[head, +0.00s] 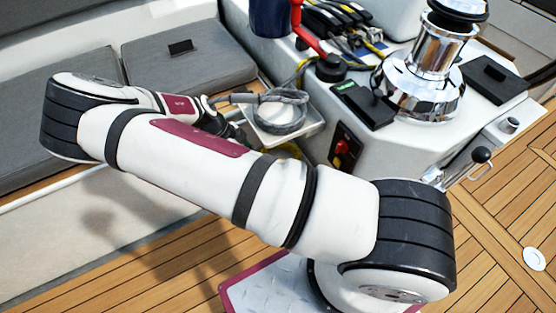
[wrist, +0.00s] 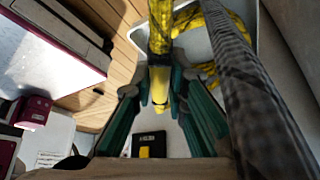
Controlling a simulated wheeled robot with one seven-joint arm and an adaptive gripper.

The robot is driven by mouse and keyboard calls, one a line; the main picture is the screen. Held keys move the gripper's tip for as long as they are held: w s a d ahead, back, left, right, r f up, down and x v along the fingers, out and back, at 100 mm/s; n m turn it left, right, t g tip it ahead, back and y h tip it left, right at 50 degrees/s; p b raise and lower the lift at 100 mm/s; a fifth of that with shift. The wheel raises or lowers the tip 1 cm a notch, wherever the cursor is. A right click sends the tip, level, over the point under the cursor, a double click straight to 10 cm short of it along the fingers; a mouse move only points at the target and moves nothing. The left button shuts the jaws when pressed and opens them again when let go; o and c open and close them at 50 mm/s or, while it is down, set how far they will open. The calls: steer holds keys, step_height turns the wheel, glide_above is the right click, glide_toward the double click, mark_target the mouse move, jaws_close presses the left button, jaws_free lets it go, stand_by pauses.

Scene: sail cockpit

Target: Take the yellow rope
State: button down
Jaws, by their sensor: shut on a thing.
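The yellow rope (wrist: 160,35) runs down from the top of the wrist view between the fingers of my gripper (wrist: 160,88), which is shut on it. More of the yellow rope lies in loops inside a white tray (wrist: 191,44). In the head view a bit of yellow rope (head: 292,150) shows by the white tray (head: 312,135).
A grey rope (wrist: 238,80) passes close to the right of my gripper; its coil (head: 282,112) shows over the tray. A chrome winch (head: 425,75) and a red-and-black switch panel (head: 343,150) stand to the right. Grey cushions (head: 190,65) line the bench.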

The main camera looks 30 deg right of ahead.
steer(key=shift+r, duration=0.15)
steer(key=shift+r+p, duration=0.65)
steer(key=shift+r, duration=0.7)
